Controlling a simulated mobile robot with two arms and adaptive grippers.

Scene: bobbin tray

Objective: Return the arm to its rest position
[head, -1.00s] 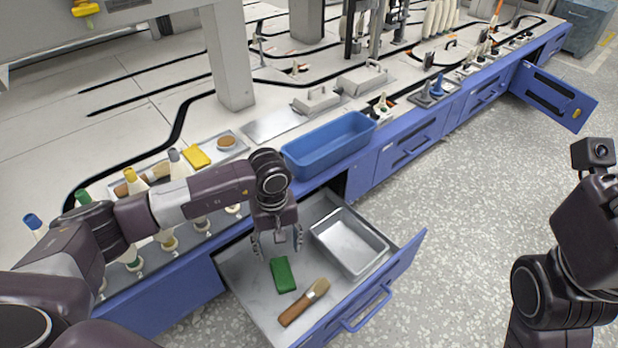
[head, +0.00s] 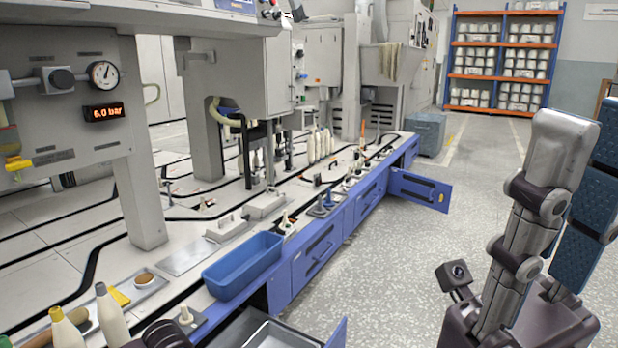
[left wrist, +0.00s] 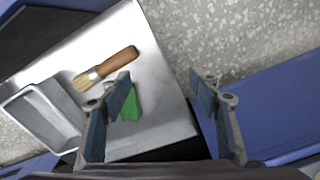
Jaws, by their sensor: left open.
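My left gripper (left wrist: 160,82) is open and empty in the left wrist view, above the open drawer's right edge. The green block (left wrist: 131,102) lies in the drawer, partly hidden behind the left finger. A brush with a wooden handle (left wrist: 113,65) lies beyond it. In the head view only a dark piece of my left arm (head: 165,335) shows at the bottom edge. My right arm (head: 520,240) stands folded at the right; its gripper is not visible.
A metal tray (left wrist: 20,105) sits in the drawer (left wrist: 160,120). A blue bin (head: 243,266) stands on the bench edge above. Bobbins (head: 111,318) stand at the lower left. A blue cabinet door (head: 420,190) hangs open farther along. The speckled floor (head: 390,240) is clear.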

